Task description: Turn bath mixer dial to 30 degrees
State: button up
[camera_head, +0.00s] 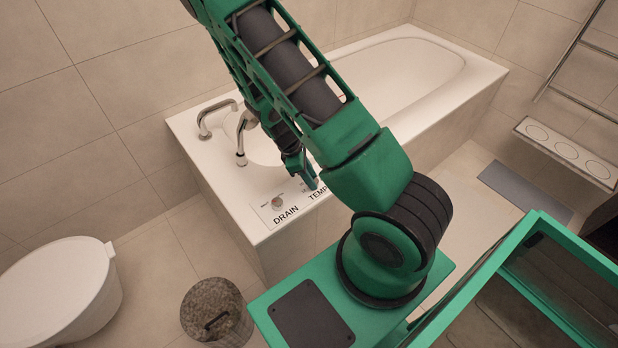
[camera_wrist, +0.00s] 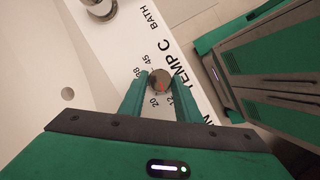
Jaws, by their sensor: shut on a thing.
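The temperature dial (camera_wrist: 160,77) is a small round metal knob with a red mark, on the white bath panel. Printed numbers such as 12, 20, 38 and 45 run around it, and "TEMP C" is printed beside it. My gripper (camera_wrist: 159,88) has its two green fingers on either side of the dial and is shut on it. Which number the red mark points to cannot be told for sure. In the head view my gripper (camera_head: 305,178) is down at the bath's front corner, and it hides the dial there.
The drain knob (camera_head: 277,203) sits left of my gripper in the head view. Another knob (camera_wrist: 100,6) is by "BATH". A toilet (camera_head: 65,285) and a bin (camera_head: 214,310) stand at the lower left.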

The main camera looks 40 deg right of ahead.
jog(key=m, duration=0.1)
jog(key=m+y, duration=0.1)
jog(key=m, duration=0.1)
jog(key=shift+w+d+m+g, duration=0.2)
jog(key=shift+m+g, duration=0.1)
jog(key=shift+g, duration=0.1)
jog(key=m+y, duration=0.1)
jog(key=m, duration=0.3)
jog(key=shift+d+m+g+y, duration=0.2)
jog(key=shift+m+g+y, duration=0.1)
jog(key=shift+y, duration=0.1)
jog(key=m+y, duration=0.1)
jog(key=m, duration=0.2)
jog(key=shift+d+m, duration=0.1)
jog(key=shift+m, duration=0.2)
jog(key=shift+d+m+y, duration=0.1)
jog(key=shift+m+y, duration=0.9)
jog(key=shift+m, duration=1.3)
jog(key=o, duration=1)
